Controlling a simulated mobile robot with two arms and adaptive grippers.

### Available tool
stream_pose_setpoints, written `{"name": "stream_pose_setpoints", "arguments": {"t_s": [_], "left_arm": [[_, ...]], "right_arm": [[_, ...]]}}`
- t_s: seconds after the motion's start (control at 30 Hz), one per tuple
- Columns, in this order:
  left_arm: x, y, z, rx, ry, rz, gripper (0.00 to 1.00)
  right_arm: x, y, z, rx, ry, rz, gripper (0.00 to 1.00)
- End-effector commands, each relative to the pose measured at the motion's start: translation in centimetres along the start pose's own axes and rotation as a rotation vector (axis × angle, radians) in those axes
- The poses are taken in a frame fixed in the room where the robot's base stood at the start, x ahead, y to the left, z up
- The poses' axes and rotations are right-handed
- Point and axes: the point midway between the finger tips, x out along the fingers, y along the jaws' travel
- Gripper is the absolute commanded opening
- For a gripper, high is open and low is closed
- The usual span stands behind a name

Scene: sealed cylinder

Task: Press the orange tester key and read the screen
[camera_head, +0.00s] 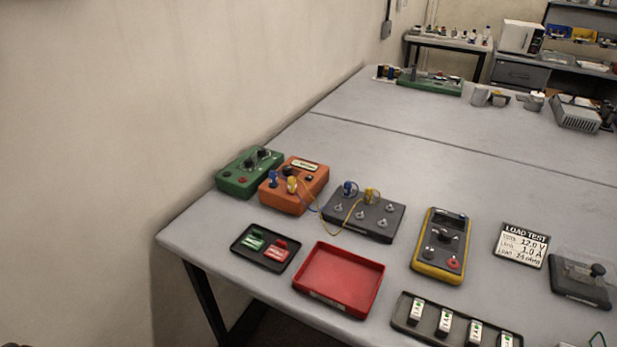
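The orange tester (311,197) is a box near the left edge of the grey table. A small pale panel (305,165) sits at its back edge; I cannot read it. Dark knobs or keys show on its top, too small to tell which is the key. A blue plug (273,177) and a yellow plug (292,184) stand at its front. Thin blue and yellow leads run from it to a dark grey block (372,226) with a blue and a yellow plug on it. Neither of my grippers is in view.
A green box (236,184) stands close beside the tester. In front lie a black tray (245,254) with green and red pieces and a red tray (338,278). Right are a yellow meter (428,267) and a "LOAD TEST" card (522,245).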

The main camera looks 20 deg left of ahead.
Motion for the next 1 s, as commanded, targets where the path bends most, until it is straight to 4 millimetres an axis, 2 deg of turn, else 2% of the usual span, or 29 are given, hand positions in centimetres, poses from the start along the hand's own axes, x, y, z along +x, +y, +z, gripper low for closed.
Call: {"name": "stream_pose_setpoints", "arguments": {"t_s": [0.07,0.7,1.0], "left_arm": [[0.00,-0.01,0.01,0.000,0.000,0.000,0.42],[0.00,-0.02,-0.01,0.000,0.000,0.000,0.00],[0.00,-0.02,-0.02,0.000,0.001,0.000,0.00]], "right_arm": [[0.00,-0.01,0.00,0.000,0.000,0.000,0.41],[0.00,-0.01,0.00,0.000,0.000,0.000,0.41],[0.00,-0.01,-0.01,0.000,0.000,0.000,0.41]]}}
